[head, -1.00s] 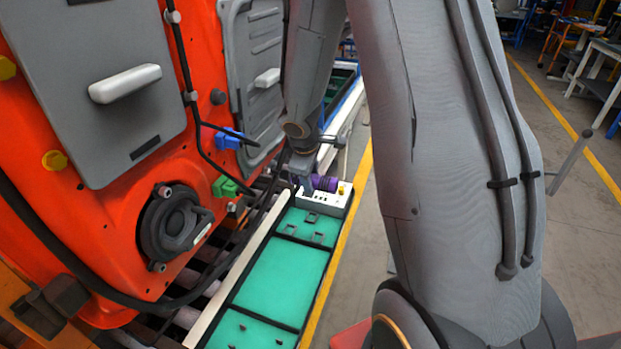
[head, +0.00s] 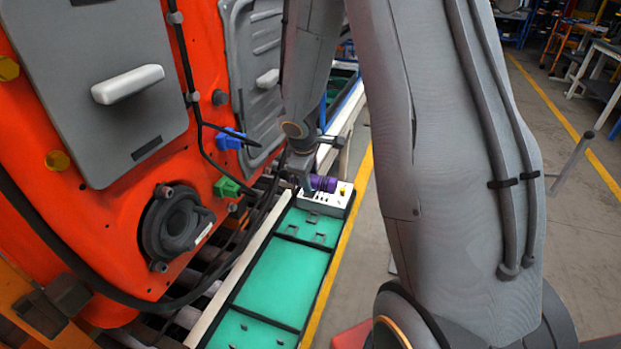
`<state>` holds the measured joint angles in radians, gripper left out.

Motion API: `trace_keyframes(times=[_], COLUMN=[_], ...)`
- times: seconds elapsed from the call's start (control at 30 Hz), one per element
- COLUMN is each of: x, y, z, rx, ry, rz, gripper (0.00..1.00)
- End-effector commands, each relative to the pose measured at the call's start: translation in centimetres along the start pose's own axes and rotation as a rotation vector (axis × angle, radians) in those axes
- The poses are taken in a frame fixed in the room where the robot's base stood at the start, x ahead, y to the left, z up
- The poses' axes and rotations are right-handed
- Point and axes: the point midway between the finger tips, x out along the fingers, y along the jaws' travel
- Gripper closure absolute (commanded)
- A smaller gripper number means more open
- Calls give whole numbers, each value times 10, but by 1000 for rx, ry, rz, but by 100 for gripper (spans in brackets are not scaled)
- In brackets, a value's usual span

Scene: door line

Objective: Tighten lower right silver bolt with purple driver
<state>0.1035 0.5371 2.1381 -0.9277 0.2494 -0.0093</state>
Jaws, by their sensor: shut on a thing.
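My gripper (head: 303,180) is shut on the purple driver (head: 322,184). The driver lies roughly level, its ribbed handle pointing right, above the far end of the parts tray. Its tip is hidden or too small to make out. The orange door (head: 110,225) stands to the left, with a gap between it and my gripper. Small bolt heads show on the door around the dark round speaker (head: 178,225): one above left (head: 164,191) and one below (head: 158,266). Another small fitting (head: 232,207) sits to its right. I cannot tell which is the lower right silver bolt.
The tray (head: 287,272) has green compartments and a white end block (head: 338,197). A black cable (head: 105,300) loops across the door's lower part. Green (head: 226,187) and blue (head: 230,139) clips stick out near my gripper.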

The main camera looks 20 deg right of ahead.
Motion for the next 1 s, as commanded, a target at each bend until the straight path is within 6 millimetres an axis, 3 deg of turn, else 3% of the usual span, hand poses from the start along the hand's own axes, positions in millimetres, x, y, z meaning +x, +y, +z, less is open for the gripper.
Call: trace_keyframes(times=[1.0], x=[0], y=[1], z=[-10], rx=[-1], ry=[3], rz=[2], gripper=[100])
